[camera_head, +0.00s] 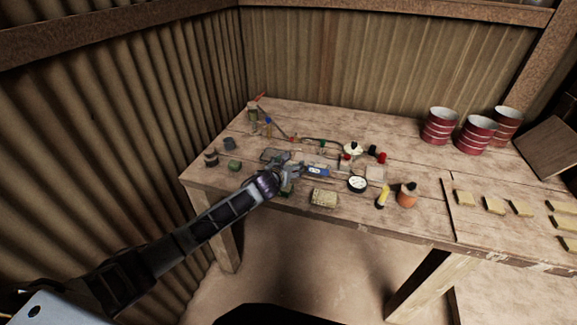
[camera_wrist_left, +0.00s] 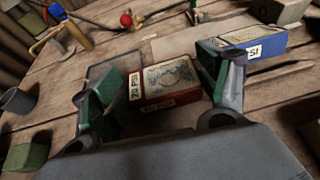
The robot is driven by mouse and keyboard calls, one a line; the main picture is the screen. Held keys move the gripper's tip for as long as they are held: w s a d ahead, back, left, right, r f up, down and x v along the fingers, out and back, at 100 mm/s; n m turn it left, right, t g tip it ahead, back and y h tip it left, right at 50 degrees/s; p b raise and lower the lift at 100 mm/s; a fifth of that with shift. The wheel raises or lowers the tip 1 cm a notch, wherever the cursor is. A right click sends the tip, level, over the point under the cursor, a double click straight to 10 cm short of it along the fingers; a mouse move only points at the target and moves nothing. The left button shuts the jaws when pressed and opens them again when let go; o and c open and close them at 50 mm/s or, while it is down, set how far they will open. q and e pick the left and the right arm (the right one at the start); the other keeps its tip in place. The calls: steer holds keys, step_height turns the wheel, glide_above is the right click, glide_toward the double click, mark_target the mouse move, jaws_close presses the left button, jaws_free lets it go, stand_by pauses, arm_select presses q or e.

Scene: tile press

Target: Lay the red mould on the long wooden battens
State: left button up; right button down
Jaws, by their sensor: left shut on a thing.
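The red mould (camera_wrist_left: 172,83) is a small red block with a pale, patterned top and white PSI labels. In the left wrist view it sits between the fingers of my left gripper (camera_wrist_left: 160,90), which is shut on it. In the head view my left gripper (camera_head: 287,174) is low over the near left part of the table, and the red mould is not clear there. A blue mould (camera_wrist_left: 255,42) with a PSI label lies just right of the gripper. My right gripper is not in view.
Several yellow blocks (camera_head: 493,205) lie at the right. Red-banded drums (camera_head: 439,126) stand at the back right. The back middle has free room.

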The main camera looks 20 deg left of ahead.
arm_select(q)
steer(key=o, duration=1.2)
steer(key=shift+o, duration=0.2)
steer(key=shift+s+r, duration=0.1)
steer(key=shift+s, duration=0.05)
steer(key=shift+v, duration=5.85)
steer(key=shift+r, duration=0.1)
